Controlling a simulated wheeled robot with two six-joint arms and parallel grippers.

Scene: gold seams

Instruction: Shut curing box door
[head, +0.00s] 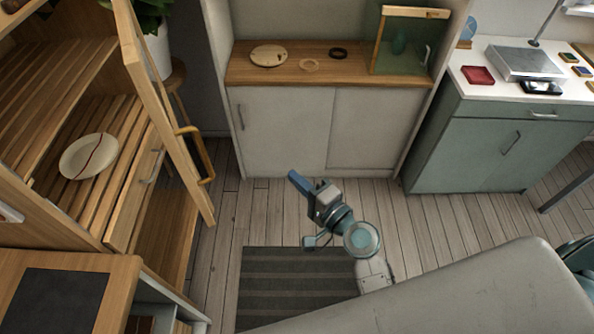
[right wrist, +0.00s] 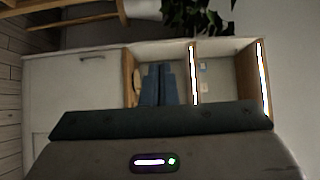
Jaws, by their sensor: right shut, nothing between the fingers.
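The curing box is the slatted wooden cabinet (head: 100,55) at the left of the head view. Its wood-framed door (head: 150,85) stands open, swung out toward the room, with a brass-coloured bar handle (head: 209,160) on its outer face. A pale plate (head: 78,160) with a dark reddish seam lies on the slats inside. My right gripper (head: 292,176) is shut and empty, over the floor to the right of the door and apart from the handle. Its blue fingers (right wrist: 158,86) show together in the right wrist view. My left gripper is not in view.
A low white cabinet (head: 280,130) with a wooden top stands at the back, holding a greenish glass case (head: 400,50). A grey-green cabinet (head: 480,150) stands at right. A striped mat (head: 290,285) lies on the floor. Floor between door and gripper is clear.

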